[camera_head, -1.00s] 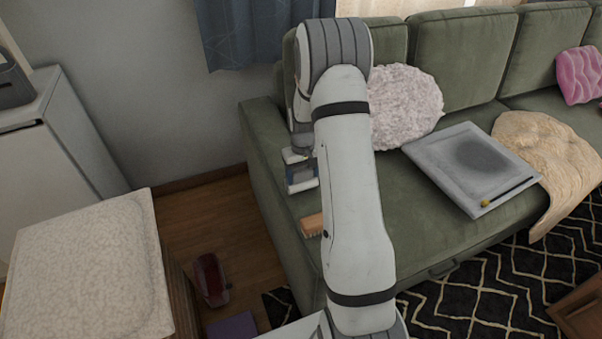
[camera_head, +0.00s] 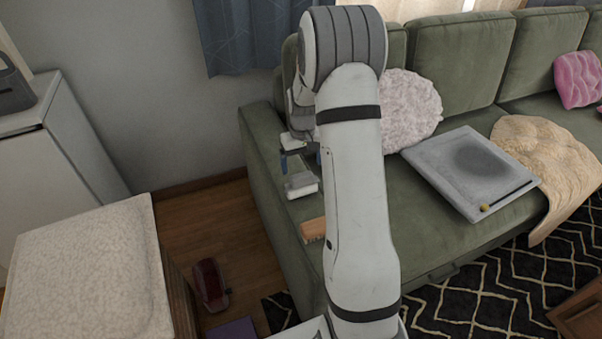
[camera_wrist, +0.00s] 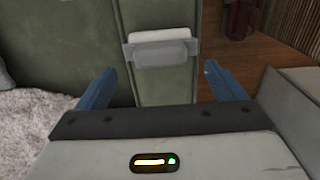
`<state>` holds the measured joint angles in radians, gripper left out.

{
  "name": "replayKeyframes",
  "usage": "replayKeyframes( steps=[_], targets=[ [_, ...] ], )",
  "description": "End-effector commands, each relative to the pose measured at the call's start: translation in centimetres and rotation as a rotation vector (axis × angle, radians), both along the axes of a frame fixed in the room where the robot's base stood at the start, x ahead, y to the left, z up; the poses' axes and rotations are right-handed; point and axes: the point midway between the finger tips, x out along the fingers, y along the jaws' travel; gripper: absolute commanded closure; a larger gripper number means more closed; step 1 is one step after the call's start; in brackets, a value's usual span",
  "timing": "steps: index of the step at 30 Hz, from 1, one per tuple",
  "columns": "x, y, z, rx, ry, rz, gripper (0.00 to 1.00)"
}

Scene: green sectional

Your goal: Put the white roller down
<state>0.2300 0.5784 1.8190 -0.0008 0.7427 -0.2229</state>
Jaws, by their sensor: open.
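The white roller (camera_head: 303,191), white with a grey part, shows at the sofa's left arm in the head view. In the wrist view the roller (camera_wrist: 160,36) lies crosswise against the green sofa arm (camera_wrist: 165,88), just beyond my fingertips and between their lines. It appears to rest on the arm top. My gripper (camera_head: 302,164) is open, its blue fingers spread apart; in the wrist view the gripper (camera_wrist: 160,70) has nothing between its fingers. My arm hides part of the sofa behind it.
An orange-brown brush (camera_head: 313,230) lies on the sofa arm nearer me. A fluffy pillow (camera_head: 410,108), a grey tray (camera_head: 440,165) and a beige blanket (camera_head: 545,160) are on the seat. A red object (camera_head: 210,284) stands on the floor between the sofa and a pale-topped stand (camera_head: 85,265).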

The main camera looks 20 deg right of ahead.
Motion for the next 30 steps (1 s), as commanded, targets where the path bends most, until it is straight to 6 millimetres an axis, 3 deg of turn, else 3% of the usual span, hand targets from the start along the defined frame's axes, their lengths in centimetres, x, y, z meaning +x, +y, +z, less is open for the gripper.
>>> replayKeyframes(
  steps=[3,11,14,17,24,30],
  targets=[
    [0.0,0.0,2.5,-0.001,-0.004,0.0,0.1],
    [-0.2,0.2,5.2,-0.001,-0.004,0.001,0.1],
    [-1.2,1.1,6.8,-0.003,-0.015,0.003,0.1],
    [-3.3,2.7,9.5,-0.006,-0.035,0.006,0.1],
    [-11.3,7.0,15.4,-0.011,-0.097,0.007,0.1],
    [-18.8,9.8,17.9,-0.008,-0.147,0.009,0.1]
  ],
)
